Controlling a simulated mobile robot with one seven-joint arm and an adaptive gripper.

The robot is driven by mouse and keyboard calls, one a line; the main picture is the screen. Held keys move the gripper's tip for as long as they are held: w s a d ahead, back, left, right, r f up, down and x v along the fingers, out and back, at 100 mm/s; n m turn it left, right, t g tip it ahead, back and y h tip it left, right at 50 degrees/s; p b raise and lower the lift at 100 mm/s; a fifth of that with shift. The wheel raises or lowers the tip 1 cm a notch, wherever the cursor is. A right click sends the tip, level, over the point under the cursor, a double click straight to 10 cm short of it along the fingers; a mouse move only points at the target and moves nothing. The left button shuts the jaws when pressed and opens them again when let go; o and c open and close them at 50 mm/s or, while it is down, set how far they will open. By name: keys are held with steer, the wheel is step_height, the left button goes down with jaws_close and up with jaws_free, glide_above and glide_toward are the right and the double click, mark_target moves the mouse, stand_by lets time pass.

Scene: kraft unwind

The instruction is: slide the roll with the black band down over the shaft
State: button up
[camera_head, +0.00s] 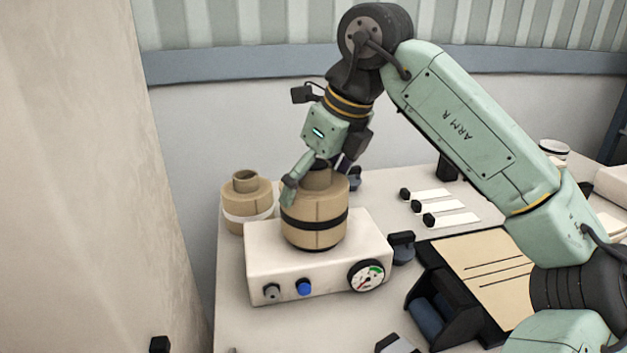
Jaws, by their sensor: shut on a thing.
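The roll with the black band (314,219) is a brown kraft roll. It sits upright on top of the white box (262,262), close to or touching its top surface. My gripper (316,176) is at the top of this roll, shut on it, with one finger down its left side and the other partly hidden behind. The shaft cannot be seen; the roll and my gripper cover the place where it could stand.
A second roll with a white band (248,201) stands behind left of the box. A gauge (366,276) and a blue button (304,287) are on the box front. A black-framed unit with a brown sheet (487,266) lies at right. Black-ended white strips (440,206) lie behind it.

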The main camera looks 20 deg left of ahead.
steer(key=shift+f, duration=0.2)
steer(key=o, duration=0.9)
steer(key=v, duration=1.2)
